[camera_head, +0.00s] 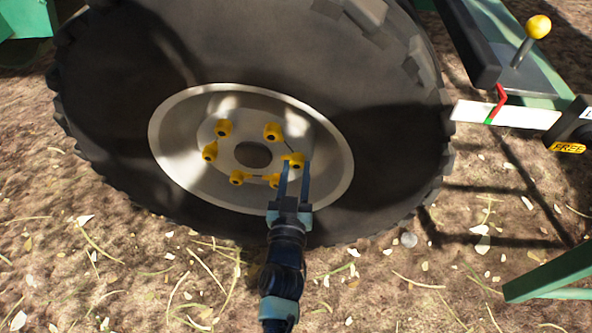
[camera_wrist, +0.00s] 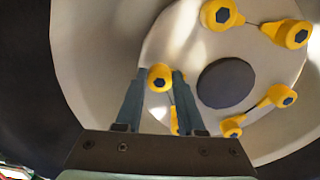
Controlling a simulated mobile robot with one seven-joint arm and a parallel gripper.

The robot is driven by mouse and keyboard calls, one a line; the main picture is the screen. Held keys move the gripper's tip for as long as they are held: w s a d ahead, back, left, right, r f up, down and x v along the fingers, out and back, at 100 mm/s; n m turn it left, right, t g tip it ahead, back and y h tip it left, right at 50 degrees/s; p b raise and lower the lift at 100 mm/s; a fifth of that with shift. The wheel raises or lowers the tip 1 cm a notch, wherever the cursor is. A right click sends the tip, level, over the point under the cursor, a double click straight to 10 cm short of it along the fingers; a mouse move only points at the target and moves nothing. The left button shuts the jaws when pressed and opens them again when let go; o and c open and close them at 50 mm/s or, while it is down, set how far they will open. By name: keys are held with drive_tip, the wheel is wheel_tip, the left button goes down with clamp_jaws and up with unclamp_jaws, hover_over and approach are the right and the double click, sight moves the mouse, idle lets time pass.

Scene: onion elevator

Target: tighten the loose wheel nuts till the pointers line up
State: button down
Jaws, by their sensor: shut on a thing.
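The wheel hub (camera_head: 216,150) carries a ring of several yellow wheel nuts with pointers around a dark centre hole. My gripper (camera_head: 296,164) reaches up from below, with its fingers on either side of the right-hand nut (camera_head: 294,159). In the wrist view my gripper (camera_wrist: 160,78) is shut on this held nut (camera_wrist: 160,77); how its pointer lines up is unclear. The upper-left nut (camera_head: 223,128) and left nut (camera_head: 209,151) have pointers facing each other. The lower-left nut (camera_head: 237,178) and lower-right nut (camera_head: 272,180) also face each other. The upper-right nut (camera_head: 272,131) stands above the held one.
The black tyre (camera_head: 395,150) surrounds the pale rim (camera_head: 335,150). A green beam (camera_head: 550,272) stands lower right. Straw-strewn ground lies below.

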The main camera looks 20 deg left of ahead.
drive_tip(key=m, duration=0.6)
drive_tip(key=shift+a+m, duration=0.1)
drive_tip(key=shift+m, duration=0.2)
drive_tip(key=m, duration=0.6)
drive_tip(key=shift+s, duration=0.1)
idle(0.4)
drive_tip(key=c, duration=0.5)
unclamp_jaws()
drive_tip(key=shift+r, duration=0.1)
